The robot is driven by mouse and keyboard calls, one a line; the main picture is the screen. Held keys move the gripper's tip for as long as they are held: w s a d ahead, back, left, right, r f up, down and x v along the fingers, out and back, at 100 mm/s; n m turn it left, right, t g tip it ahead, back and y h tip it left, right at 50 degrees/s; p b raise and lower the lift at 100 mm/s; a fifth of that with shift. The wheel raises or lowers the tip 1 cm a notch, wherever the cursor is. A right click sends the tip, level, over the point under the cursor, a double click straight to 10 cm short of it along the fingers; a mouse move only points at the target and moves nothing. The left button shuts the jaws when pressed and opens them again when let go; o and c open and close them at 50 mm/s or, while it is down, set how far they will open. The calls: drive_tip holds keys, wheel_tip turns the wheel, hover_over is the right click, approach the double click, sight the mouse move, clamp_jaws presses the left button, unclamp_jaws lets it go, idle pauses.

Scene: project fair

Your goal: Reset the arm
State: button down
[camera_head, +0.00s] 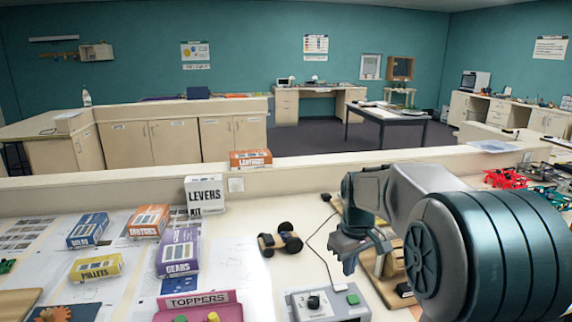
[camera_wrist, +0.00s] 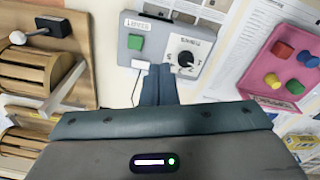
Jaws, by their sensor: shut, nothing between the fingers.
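My arm reaches in from the right in the head view. My gripper (camera_head: 345,258) hangs over the table, above and behind the grey control box (camera_head: 328,304). In the wrist view my gripper (camera_wrist: 159,72) shows with its fingers together and nothing between them. The grey control box (camera_wrist: 170,50), with a green button and a dark knob, lies just beyond the fingertips. I cannot tell the exact height of the fingers above the table.
A wooden device (camera_wrist: 45,60) stands close beside the gripper. A pink toppers tray (camera_head: 200,308) and several kit boxes, including the white levers box (camera_head: 205,195) and purple gears box (camera_head: 178,252), stand left. A small wheeled car (camera_head: 280,240) sits behind the control box. A low ledge (camera_head: 120,188) runs behind.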

drive_tip(key=s+m+t, duration=0.2)
drive_tip(key=s+m, duration=0.3)
drive_tip(key=s, duration=1.9)
drive_tip(key=shift+r+m, duration=0.15)
drive_tip(key=shift+m, duration=0.25)
drive_tip(key=shift+w+a+r, duration=0.1)
drive_tip(key=w+r+n+g+b, duration=0.1)
drive_tip(key=w+r+b, duration=0.3)
drive_tip(key=w, duration=1.3)
drive_tip(key=w+d+f+g, duration=0.1)
drive_tip(key=w+f, duration=0.1)
drive_tip(key=w, duration=0.6)
drive_tip(key=w+d+f+n+g, duration=0.1)
drive_tip(key=w+d, duration=0.1)
drive_tip(key=w, duration=0.6)
drive_tip(key=shift+f+b, duration=0.35)
drive_tip(key=shift+f, duration=0.05)
